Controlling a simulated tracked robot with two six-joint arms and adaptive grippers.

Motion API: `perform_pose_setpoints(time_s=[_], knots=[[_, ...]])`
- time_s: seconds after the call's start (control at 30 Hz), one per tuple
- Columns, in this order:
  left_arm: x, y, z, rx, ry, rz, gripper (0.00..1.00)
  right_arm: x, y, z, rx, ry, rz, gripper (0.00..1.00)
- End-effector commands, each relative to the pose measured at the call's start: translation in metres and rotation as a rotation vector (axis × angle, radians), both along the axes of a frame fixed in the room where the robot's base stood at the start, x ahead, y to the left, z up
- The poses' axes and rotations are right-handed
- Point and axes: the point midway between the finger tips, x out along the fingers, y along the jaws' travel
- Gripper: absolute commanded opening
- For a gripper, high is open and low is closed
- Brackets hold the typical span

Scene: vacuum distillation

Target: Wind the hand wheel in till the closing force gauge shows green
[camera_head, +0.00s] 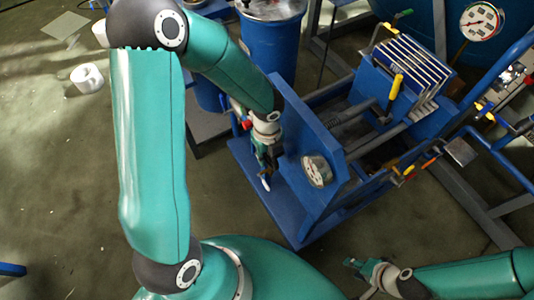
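My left gripper (266,176) points down just left of that end plate, above the blue base. A small white piece shows at its tip. I cannot make out the hand wheel; the gripper and arm may hide it. Whether the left gripper holds anything is unclear. My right gripper (356,276) is low in the view, apart from the press, its fingers seemingly spread.
A stack of press plates (414,68) with a yellow handle (396,86) sits on the frame. A blue drum (272,45) stands behind. A larger dial (481,21) is at the upper right.

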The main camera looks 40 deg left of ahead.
Motion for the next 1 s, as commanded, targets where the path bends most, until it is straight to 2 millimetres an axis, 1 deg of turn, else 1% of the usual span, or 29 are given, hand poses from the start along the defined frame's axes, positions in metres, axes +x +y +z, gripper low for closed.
perform_pose_setpoints(time_s=[0.03,0.1,0.13,0.27,0.37,0.6,0.7,1.0], knots=[[0.0,0.0,0.0,0.0,0.0,0.0,0.15,0.0,0.0,0.0,0.0,0.0,0.0,0.4],[0.0,0.0,0.0,0.0,0.0,0.0,0.03,0.0,0.0,0.0,0.0,0.0,0.0,0.4],[0.0,0.0,0.0,0.0,0.0,0.0,0.0,0.0,0.0,0.0,0.0,0.0,0.0,0.4],[0.0,0.0,0.0,0.0,-0.001,0.0,0.0,0.0,0.0,0.0,0.0,0.0,0.0,0.4],[0.001,0.0,-0.001,0.007,-0.005,-0.002,0.0,0.0,0.0,-0.005,0.0,0.0,0.0,0.4],[0.002,-0.001,-0.005,0.086,-0.04,-0.006,0.0,0.0,0.0,-0.037,0.0,0.0,0.0,0.4],[0.002,0.0,-0.002,0.115,-0.053,-0.004,0.0,0.0,0.0,-0.044,0.0,0.0,0.0,0.4],[0.001,0.0,0.002,0.128,-0.056,0.0,0.0,0.0,0.0,-0.043,0.0,0.0,0.0,0.4]])
